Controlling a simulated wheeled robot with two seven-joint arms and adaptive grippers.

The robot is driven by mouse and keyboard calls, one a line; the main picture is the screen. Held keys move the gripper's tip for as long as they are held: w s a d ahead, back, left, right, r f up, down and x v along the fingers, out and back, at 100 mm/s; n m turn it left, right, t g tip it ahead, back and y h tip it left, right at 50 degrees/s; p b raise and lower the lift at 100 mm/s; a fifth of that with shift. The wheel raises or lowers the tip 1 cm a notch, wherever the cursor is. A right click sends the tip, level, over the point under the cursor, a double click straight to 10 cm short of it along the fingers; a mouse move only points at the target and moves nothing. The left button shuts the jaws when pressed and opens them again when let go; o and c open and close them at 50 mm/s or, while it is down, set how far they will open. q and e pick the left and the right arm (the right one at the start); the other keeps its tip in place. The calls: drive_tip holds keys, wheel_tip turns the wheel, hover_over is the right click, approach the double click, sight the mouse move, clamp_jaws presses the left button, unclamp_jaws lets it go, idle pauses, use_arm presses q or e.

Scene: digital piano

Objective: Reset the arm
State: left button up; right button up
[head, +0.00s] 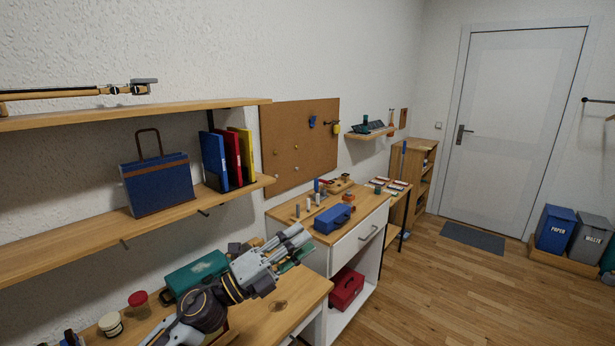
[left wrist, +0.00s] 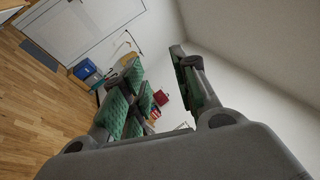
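My left arm (head: 205,305) reaches in from the bottom of the head view, over the near wooden workbench (head: 285,310). Its gripper (head: 298,242) points right and slightly up, in front of the white drawer unit. In the left wrist view the gripper (left wrist: 158,75) has its green-padded fingers apart, with nothing between them. My right gripper is in neither view.
A teal case (head: 195,275) and a red-lidded jar (head: 139,301) stand on the bench beside my arm. A wooden shelf (head: 100,238) with a blue bag (head: 157,185) hangs above. A blue toolbox (head: 333,219) sits beyond the gripper.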

use_arm(q)
drive_tip(key=w+a+f+n+t+y, duration=0.2)
drive_tip(key=a+f+n+t+y, duration=0.25)
drive_tip(key=n, duration=0.45)
drive_tip(key=w+a+f+n+t+y, duration=0.1)
drive_tip(key=w+a+n+t+y, duration=0.1)
drive_tip(key=a+n+t+y, duration=0.4)
drive_tip(key=s+a+f+n+g+y, duration=0.2)
drive_tip(key=a+f+n+g+y, duration=0.25)
drive_tip(key=f+n, duration=0.2)
drive_tip(key=s+a+f+n+g+y, duration=0.3)
drive_tip(key=a+f+n+y, duration=0.15)
drive_tip(key=f, duration=0.35)
drive_tip(key=s+f+n+g, duration=0.2)
drive_tip(key=s+f+g, duration=0.5)
drive_tip(key=s, duration=0.4)
drive_tip(key=s+f+n+g, duration=0.3)
drive_tip(key=s+f+g, duration=0.1)
drive_tip(key=s+f, duration=0.6)
wheel_tip(320, 180, down, 32)
drive_tip(key=s+a+g, duration=0.1)
drive_tip(key=s+a, duration=0.1)
drive_tip(key=s+a+f, duration=0.3)
drive_tip(key=s+f, duration=0.7)
drive_tip(key=s+a+f+m+g, duration=0.1)
drive_tip(key=s+a+f, duration=0.3)
drive_tip(key=s+f, duration=0.5)
drive_tip(key=shift+s+a+f, duration=0.15)
drive_tip(key=shift+s+f, duration=0.25)
drive_tip(key=shift+s, duration=0.85)
